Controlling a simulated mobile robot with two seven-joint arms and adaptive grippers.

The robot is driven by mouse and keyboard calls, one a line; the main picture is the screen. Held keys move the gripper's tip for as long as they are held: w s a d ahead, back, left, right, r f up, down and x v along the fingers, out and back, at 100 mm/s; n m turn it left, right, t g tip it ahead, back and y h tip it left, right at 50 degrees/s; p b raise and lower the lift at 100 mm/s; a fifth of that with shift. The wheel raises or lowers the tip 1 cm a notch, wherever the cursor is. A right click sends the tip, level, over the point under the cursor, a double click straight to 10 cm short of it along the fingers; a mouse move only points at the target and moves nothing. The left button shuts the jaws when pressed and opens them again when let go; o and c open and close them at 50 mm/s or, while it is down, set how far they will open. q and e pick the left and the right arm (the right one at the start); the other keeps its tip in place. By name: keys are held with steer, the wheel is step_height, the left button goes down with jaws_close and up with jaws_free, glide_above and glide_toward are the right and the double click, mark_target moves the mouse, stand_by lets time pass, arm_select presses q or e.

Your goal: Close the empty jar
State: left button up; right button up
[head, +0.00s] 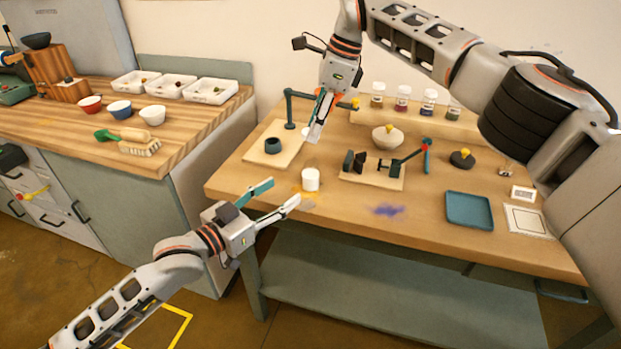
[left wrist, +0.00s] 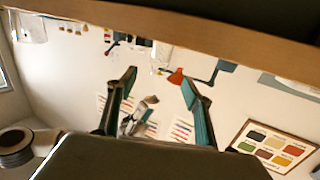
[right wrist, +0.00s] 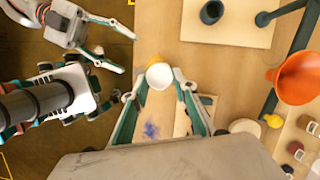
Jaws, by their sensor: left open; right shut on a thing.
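A small white jar (head: 311,180) stands upright near the left front edge of the table, beside a yellow stain. My right gripper (head: 315,137) points down above it, apart from it in the head view. In the right wrist view, a round white thing (right wrist: 159,76) sits between the right fingertips. The right gripper is shut on it; I cannot tell how much of this is a lid and how much is the jar below. My left gripper (head: 284,192) is open and empty, at the table's front edge, left of and below the jar.
A board with a dark ring (head: 272,146) and an orange funnel (right wrist: 300,77) on a stand are near the right gripper. A clamp fixture (head: 372,170), a bowl (head: 388,137) and a blue tray (head: 470,210) lie further right. Pigment jars (head: 402,106) stand behind.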

mark_target(305, 177)
arm_select(q)
steer(key=x, duration=1.1)
steer(key=shift+w+d, duration=0.25)
steer(key=shift+d, duration=0.15)
jaws_close()
arm_select(e)
steer(key=shift+f, duration=2.5)
